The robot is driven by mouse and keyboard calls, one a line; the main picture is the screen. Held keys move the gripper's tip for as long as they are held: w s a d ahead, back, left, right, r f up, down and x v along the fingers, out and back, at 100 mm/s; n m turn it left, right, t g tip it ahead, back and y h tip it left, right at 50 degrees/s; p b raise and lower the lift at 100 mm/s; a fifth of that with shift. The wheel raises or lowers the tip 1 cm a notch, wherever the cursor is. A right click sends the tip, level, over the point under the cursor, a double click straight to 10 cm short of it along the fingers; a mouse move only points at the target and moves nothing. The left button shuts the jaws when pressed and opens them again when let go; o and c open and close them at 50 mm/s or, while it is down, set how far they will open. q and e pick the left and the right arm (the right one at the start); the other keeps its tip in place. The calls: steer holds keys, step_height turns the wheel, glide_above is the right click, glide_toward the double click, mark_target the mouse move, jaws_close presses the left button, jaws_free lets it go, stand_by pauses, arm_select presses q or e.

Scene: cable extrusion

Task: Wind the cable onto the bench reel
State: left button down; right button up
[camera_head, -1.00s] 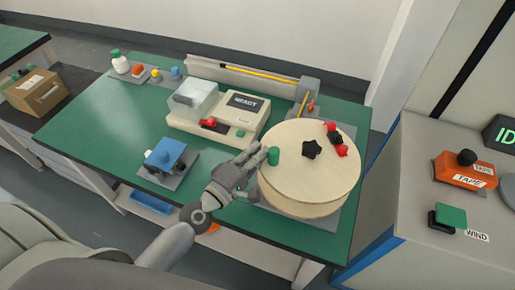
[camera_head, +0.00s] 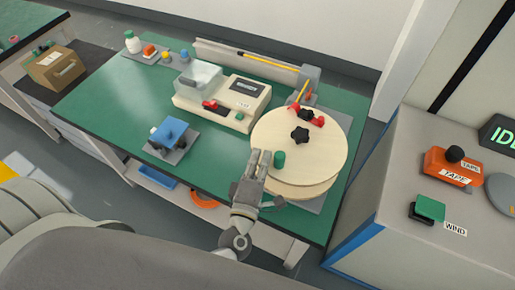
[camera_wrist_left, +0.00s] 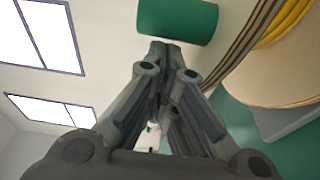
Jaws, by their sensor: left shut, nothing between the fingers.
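The bench reel (camera_head: 325,165) is a wide pale wooden drum with a black star knob (camera_head: 300,135) and red clamp parts (camera_head: 318,121) on its top. A green crank handle (camera_head: 279,159) stands on its top near the front left edge; it fills the top of the left wrist view (camera_wrist_left: 178,18). Yellow cable (camera_wrist_left: 285,25) shows at the reel in that view. My left gripper (camera_head: 260,157) is shut and empty, its tips just left of the handle; I cannot tell whether they touch it. My right gripper is not in view.
A cream machine (camera_head: 222,103) with a screen and clear cover stands behind on the green bench (camera_head: 110,95). A blue block fixture (camera_head: 171,131) sits at left. The right cabinet holds an orange TAPE unit (camera_head: 452,168) and a green WIND button (camera_head: 430,207).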

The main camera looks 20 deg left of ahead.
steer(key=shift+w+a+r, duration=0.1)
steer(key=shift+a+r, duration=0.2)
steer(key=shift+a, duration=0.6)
